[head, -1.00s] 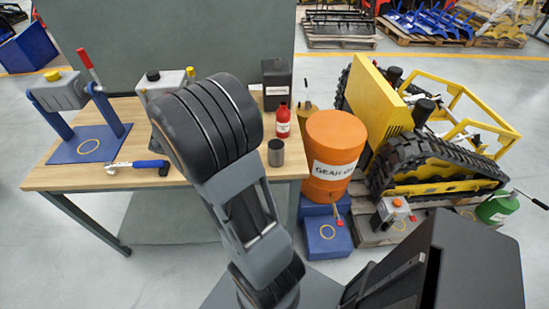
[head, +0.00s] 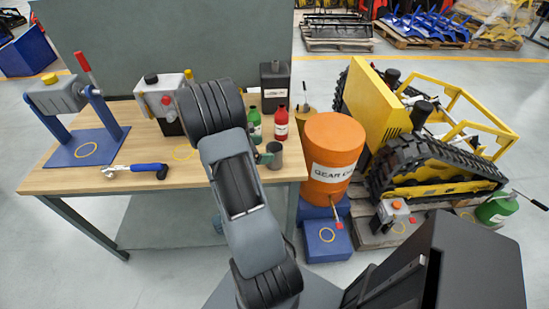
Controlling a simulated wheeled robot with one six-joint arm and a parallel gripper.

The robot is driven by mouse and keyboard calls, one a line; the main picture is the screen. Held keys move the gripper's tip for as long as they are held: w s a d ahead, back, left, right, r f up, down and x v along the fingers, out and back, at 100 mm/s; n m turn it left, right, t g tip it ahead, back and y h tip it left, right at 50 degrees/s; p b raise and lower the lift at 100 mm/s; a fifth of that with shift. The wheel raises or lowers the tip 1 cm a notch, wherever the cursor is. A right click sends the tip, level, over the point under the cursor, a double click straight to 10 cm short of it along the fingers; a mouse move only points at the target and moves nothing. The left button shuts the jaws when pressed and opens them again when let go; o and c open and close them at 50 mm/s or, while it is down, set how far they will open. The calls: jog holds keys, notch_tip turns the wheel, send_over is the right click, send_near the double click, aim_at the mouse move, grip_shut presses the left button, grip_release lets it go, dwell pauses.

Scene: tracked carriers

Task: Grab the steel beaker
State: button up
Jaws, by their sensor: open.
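The steel beaker (head: 275,156) is a small dark grey cylinder standing upright near the right front part of the wooden workbench. My gripper (head: 263,158) is mostly hidden behind my own arm. Only a small grey-green part of it shows, just left of the beaker at about its height. The jaws are open, and the beaker is not held. I cannot tell whether a finger touches the beaker or whether it stands between the fingers.
A red bottle (head: 281,122) and a green bottle (head: 254,124) stand behind the beaker, with a black canister (head: 275,86) farther back. An orange drum (head: 332,158) stands just right of the workbench (head: 60,180). A blue-handled tool (head: 137,169) lies at the left front.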

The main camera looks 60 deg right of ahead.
aim_at(275, 149)
jog(key=shift+p+x, duration=0.35)
jog(key=shift+x, duration=2.3)
jog(key=shift+s, duration=0.1)
jog(key=shift+a, duration=0.1)
jog(key=shift+r, duration=0.1)
jog(key=c, duration=1.1)
